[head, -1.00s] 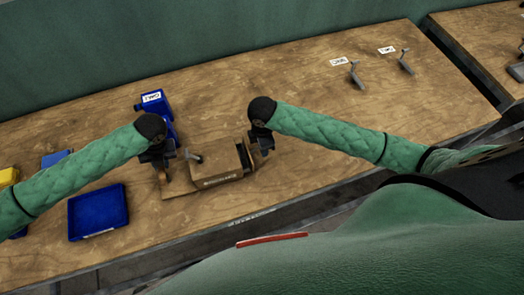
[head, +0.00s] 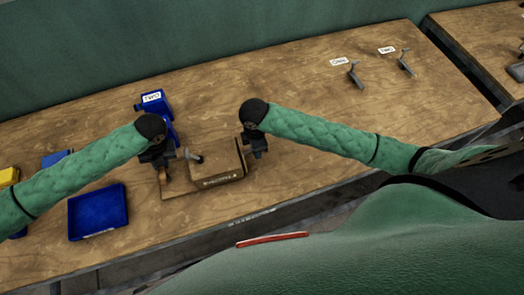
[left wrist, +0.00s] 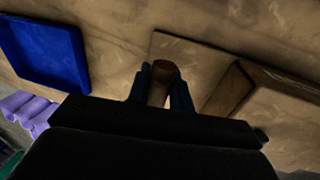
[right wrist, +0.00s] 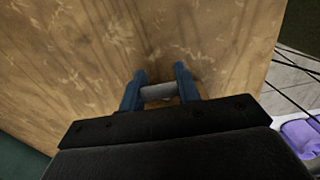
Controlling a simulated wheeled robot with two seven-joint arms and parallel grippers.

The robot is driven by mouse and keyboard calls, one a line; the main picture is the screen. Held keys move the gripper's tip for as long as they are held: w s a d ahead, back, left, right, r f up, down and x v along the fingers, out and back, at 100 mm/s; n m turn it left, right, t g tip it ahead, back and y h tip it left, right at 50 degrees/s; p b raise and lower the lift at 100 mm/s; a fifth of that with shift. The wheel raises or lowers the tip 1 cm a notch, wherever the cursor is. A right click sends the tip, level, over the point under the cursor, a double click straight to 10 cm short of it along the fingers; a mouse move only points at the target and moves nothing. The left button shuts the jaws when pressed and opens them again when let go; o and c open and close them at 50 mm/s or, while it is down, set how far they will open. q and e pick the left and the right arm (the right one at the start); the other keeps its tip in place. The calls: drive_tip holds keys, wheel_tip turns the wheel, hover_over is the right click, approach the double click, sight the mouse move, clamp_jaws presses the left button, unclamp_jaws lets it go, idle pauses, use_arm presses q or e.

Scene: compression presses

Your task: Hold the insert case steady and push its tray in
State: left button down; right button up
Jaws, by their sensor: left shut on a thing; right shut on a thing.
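The insert case (head: 217,166) is a brown box on a flat brown base, with a label on its front side. My left gripper (head: 163,162) is at the left end of the base. In the left wrist view it is shut on a brown upright post (left wrist: 161,88). My right gripper (head: 259,150) is at the right end of the case. In the right wrist view it is shut on a grey bar (right wrist: 158,92), which looks like the tray's handle. The tray itself is hidden in the case or behind the gripper.
A grey peg (head: 193,155) stands at the case's left side. Grey levers (head: 355,75) with labels are at the back right.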

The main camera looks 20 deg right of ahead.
drive_tip(key=o, duration=1.2)
drive_tip(key=shift+a, duration=0.1)
drive_tip(key=shift+c, duration=0.2)
wheel_tip(320, 180, up, 12)
use_arm(q)
drive_tip(key=c, duration=1.2)
unclamp_jaws()
drive_tip(key=shift+o, duration=0.2)
drive_tip(key=shift+r, duration=0.1)
